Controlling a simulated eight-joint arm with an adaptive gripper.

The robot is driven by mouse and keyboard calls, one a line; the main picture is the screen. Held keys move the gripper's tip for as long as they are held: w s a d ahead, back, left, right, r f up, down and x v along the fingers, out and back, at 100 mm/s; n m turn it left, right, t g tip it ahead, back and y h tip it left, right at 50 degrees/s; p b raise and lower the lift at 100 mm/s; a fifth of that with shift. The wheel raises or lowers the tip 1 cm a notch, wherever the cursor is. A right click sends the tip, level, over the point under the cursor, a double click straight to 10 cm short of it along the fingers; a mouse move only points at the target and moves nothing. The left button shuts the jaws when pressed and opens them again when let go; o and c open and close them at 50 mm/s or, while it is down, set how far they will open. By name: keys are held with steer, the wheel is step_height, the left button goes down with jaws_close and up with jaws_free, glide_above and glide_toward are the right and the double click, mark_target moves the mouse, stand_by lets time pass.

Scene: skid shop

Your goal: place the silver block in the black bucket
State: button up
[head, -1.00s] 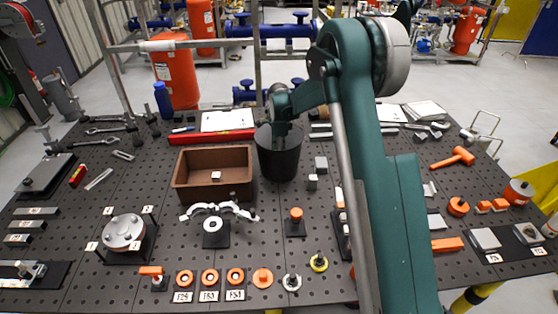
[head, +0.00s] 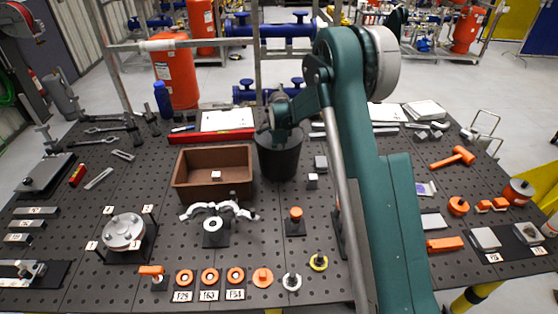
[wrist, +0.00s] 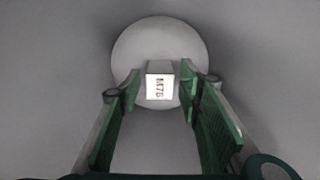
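The black bucket (head: 279,158) stands upright at the back middle of the perforated table. My gripper is lowered into its mouth, and its fingers are hidden in the head view. In the wrist view my gripper (wrist: 160,88) points down at the pale round bucket floor (wrist: 135,50), with its green-padded fingers apart.
A brown box (head: 187,196) with a small white-topped item stands left of the bucket. Two small grey blocks, one at the back (head: 321,163) and one in front (head: 312,181), stand right of it. A red level (head: 212,137) lies behind the box. My arm hides part of the table's right side.

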steer(key=shift+r, duration=0.2)
stand_by(0.3)
step_height(320, 180, up, 12)
stand_by(0.6)
stand_by(0.8)
